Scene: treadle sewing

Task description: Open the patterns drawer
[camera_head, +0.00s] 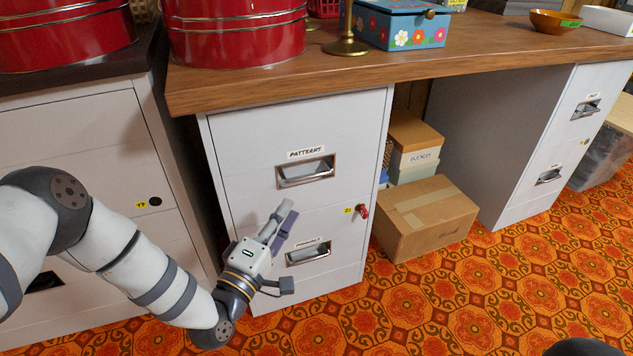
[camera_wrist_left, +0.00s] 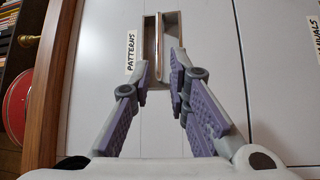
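The patterns drawer (camera_head: 250,150) is the upper drawer of a white cabinet under the wooden worktop. Its front sits flush, and its label reads PATTERNS. Its recessed metal handle (camera_head: 305,173) also shows in the left wrist view (camera_wrist_left: 160,45). My left gripper (camera_head: 288,208) is in front of the cabinet, below and left of that handle in the head view. In the left wrist view its fingers (camera_wrist_left: 161,72) are apart with nothing between them, and their tips overlap the handle's near end. I cannot tell whether they touch it. My right gripper is not in view.
A lower drawer handle (camera_head: 309,254) sits beneath. A red key-like piece (camera_head: 362,211) sticks out at the cabinet's right edge. A cardboard box (camera_head: 428,218) stands on the patterned floor to the right.

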